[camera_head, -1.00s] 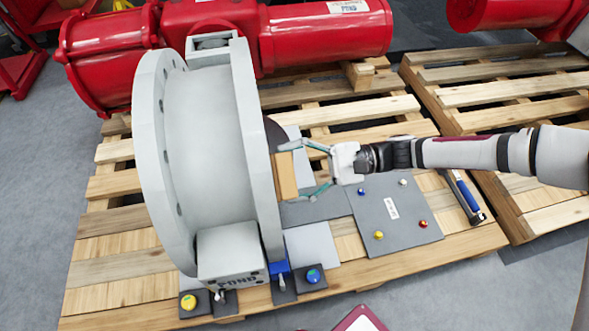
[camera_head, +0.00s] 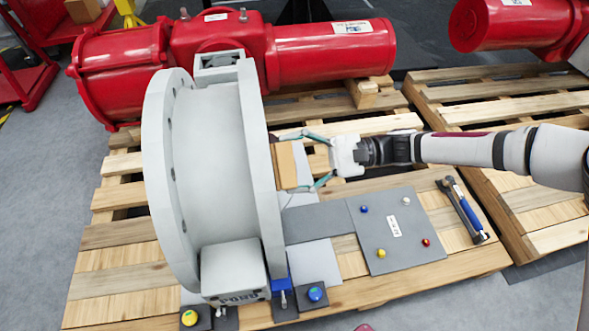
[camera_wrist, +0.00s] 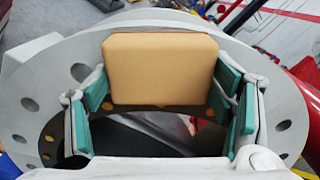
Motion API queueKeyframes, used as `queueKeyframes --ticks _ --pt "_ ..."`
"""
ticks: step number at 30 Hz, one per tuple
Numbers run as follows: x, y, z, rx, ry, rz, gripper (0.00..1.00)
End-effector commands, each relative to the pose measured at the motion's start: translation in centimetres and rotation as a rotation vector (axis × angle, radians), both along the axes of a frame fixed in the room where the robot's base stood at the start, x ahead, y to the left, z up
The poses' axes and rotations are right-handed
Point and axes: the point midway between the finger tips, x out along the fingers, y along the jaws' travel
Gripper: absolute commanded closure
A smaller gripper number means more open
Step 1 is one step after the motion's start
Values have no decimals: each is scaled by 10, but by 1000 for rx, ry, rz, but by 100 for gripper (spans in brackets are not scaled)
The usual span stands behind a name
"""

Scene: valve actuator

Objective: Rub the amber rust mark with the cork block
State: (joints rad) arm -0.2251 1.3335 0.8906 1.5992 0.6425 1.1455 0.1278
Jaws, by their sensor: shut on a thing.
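My gripper (camera_head: 290,164) is shut on the cork block (camera_head: 286,166), a tan rectangular block held upright by its two sides. In the wrist view the cork block (camera_wrist: 163,70) sits between the teal finger pads. The block is right against or very near the face of the large grey flanged valve body (camera_head: 215,165); I cannot tell if they touch. I cannot make out the amber rust mark in either view; the block covers part of the flange face.
A grey panel (camera_head: 379,262) with several small coloured knobs lies on the wooden pallet (camera_head: 160,275). A blue-handled tool (camera_head: 467,214) lies right of it. Blue (camera_head: 315,294) and yellow (camera_head: 190,317) knobs stand at the front. Red cylinders (camera_head: 320,50) lie behind.

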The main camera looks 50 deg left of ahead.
Motion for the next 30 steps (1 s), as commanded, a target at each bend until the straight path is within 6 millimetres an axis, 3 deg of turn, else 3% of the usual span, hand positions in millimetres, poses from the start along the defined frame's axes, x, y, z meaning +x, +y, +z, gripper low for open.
queueKeyframes --ticks 11,30 --pt "4 10 12 0 1 1 48" --pt "-12 -12 -16 -1 2 5 47"
